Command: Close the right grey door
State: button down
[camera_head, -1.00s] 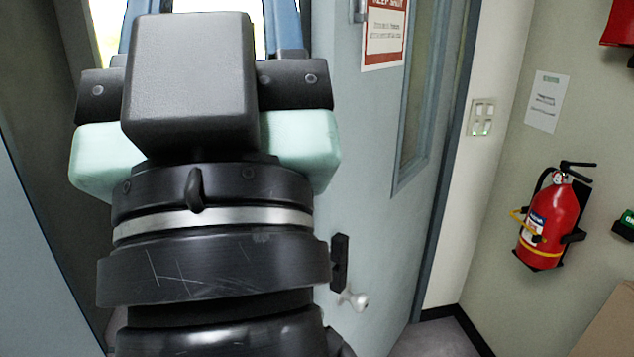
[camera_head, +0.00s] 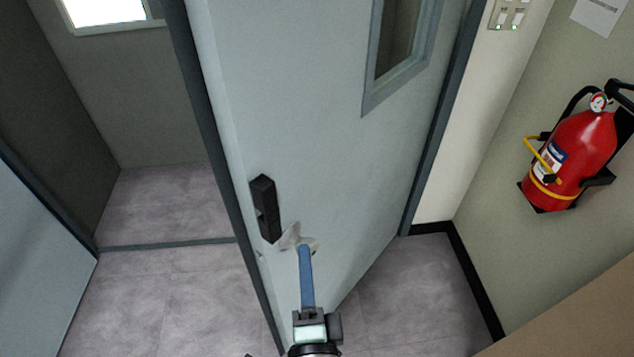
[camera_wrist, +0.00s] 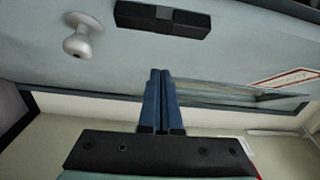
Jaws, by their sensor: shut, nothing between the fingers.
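In the wrist view, the closed fingers (camera_wrist: 160,75) point at the door face (camera_wrist: 240,60). The knob (camera_wrist: 82,38) is to their left, apart from them, and the lock box (camera_wrist: 162,18) is above.
A second grey door panel (camera_head: 35,270) is at the far left. The doorway floor (camera_head: 165,205) between is clear. A red fire extinguisher (camera_head: 570,160) hangs on the right wall. A brown surface (camera_head: 580,315) fills the lower right corner.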

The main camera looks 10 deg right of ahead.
notch_tip(320, 180, down, 2)
jog(key=p, duration=0.2)
send_near(288, 193)
jog(key=w+d, duration=0.2)
jog(key=d, duration=0.1)
jog(key=shift+m, duration=0.4)
jog(key=shift+w+a+r+p, duration=0.1)
jog(key=shift+w+a+p, duration=0.6)
jog(key=shift+w+p, duration=0.3)
jog(key=shift+w+a+r+p, duration=0.15)
jog(key=shift+w+a+p, duration=0.55)
jog(key=shift+w+p, duration=0.35)
jog(key=shift+s, duration=0.1)
